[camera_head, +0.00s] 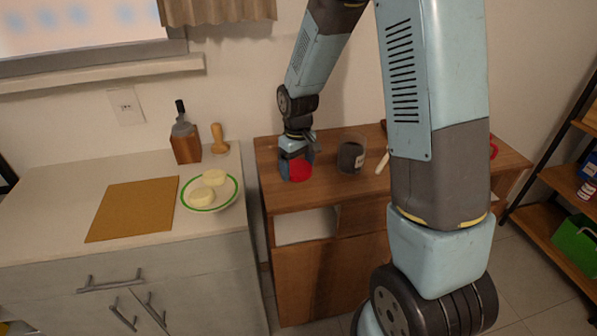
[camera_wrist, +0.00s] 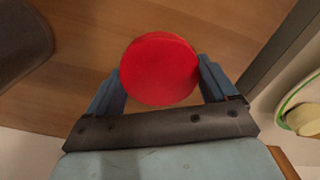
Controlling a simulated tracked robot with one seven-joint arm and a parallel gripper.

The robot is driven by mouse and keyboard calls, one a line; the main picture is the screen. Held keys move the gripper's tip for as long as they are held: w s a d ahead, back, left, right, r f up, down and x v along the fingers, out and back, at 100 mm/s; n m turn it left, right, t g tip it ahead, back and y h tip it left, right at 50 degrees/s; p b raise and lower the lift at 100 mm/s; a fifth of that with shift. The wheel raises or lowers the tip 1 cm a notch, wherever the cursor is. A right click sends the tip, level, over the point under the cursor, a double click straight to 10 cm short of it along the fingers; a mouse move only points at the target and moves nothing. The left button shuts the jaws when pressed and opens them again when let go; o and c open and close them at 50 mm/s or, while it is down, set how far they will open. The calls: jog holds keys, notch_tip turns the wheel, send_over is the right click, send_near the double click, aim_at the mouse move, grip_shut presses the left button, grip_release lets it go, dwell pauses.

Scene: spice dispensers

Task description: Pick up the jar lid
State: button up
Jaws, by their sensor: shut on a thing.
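A round red jar lid (camera_wrist: 160,68) is between the two blue fingers of my gripper (camera_wrist: 162,88) in the wrist view. The fingers touch or nearly touch its left and right sides, and I am shut on it. In the head view the red lid (camera_head: 299,170) shows below my gripper (camera_head: 297,164), at the left end of the wooden cabinet top (camera_head: 330,188). I cannot tell whether the lid rests on the cabinet top or is just above it.
A dark-filled glass jar (camera_head: 351,155) stands right of my gripper. A plate (camera_head: 228,193) with pale round pieces, a brown board (camera_head: 133,209), a wooden pestle (camera_head: 219,140) and a bottle holder (camera_head: 186,146) are on the left counter. My arm hides part of the cabinet top.

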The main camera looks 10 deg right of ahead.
jog(key=shift+r, duration=0.55)
jog(key=s+d+r, duration=0.2)
jog(key=s+r, duration=1)
jog(key=s, duration=0.1)
jog(key=shift+m, duration=0.8)
jog(key=w+d+r, duration=0.1)
jog(key=w+d, duration=0.3)
jog(key=w+d+r, duration=0.2)
jog(key=w+d, duration=0.3)
jog(key=w+d+r, duration=0.1)
jog(key=w+d, duration=0.4)
jog(key=shift+r, duration=0.15)
jog(key=shift+s, duration=0.1)
jog(key=shift+f, duration=2.85)
